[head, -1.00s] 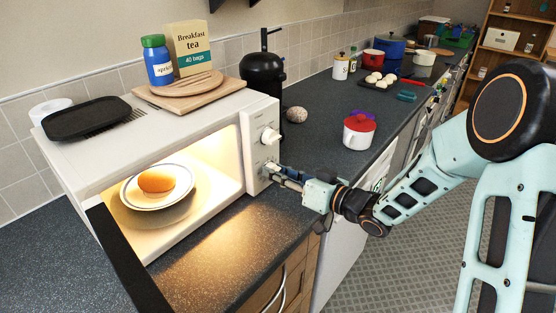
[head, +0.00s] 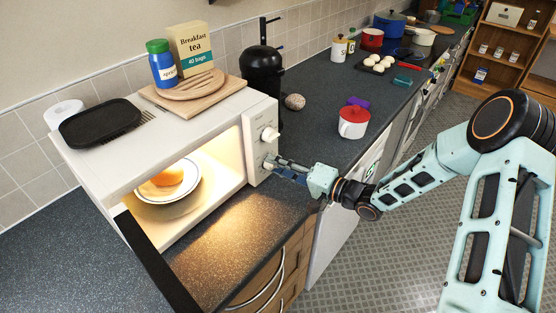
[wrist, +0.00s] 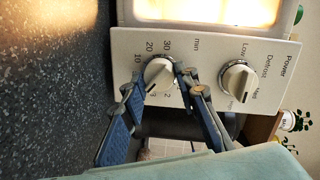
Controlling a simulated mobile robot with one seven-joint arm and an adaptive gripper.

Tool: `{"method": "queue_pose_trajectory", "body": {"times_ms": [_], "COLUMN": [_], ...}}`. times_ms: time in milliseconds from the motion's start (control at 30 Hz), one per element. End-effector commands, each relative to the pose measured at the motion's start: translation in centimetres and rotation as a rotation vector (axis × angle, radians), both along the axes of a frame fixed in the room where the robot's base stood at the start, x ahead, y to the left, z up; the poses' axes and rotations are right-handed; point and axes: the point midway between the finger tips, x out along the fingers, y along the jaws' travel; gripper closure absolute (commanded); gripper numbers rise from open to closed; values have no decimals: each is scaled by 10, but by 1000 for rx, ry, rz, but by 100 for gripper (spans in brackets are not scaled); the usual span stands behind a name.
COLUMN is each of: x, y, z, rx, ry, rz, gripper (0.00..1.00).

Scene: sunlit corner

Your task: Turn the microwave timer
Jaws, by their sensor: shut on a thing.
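The white microwave (head: 108,162) stands on the counter with its door open and its inside lit. Its timer knob (wrist: 158,74), a pale round dial with minute marks around it, is the lower knob on the panel in the head view. My gripper (wrist: 161,80) is shut on the timer knob, with one blue-padded finger on each side of it. In the head view my gripper (head: 271,164) hides most of that knob. The power knob (head: 269,134) is above it and free, and it also shows in the wrist view (wrist: 237,79).
A plate (head: 190,191) with a round bun (head: 168,177) is inside the microwave. The open door (head: 150,262) juts forward at left. A black tray (head: 100,122) and a board with a blue jar (head: 160,63) rest on top.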

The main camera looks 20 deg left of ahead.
Motion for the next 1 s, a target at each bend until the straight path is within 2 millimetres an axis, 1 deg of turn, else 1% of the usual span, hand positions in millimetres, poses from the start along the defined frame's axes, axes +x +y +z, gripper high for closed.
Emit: {"method": "queue_pose_trajectory", "body": {"times_ms": [100, 333, 600, 933, 967, 1000], "x": [-1, 0, 0, 0, 0, 0], "y": [0, 0, 0, 0, 0, 0], "z": [1, -1, -1, -1, -1, -1], "rx": [28, 64, 77, 78, 78, 78], "ry": [70, 156, 190, 191, 190, 190], "rz": [1, 2, 2, 2, 1, 1], "gripper": [97, 97, 97, 97, 71, 67]}}
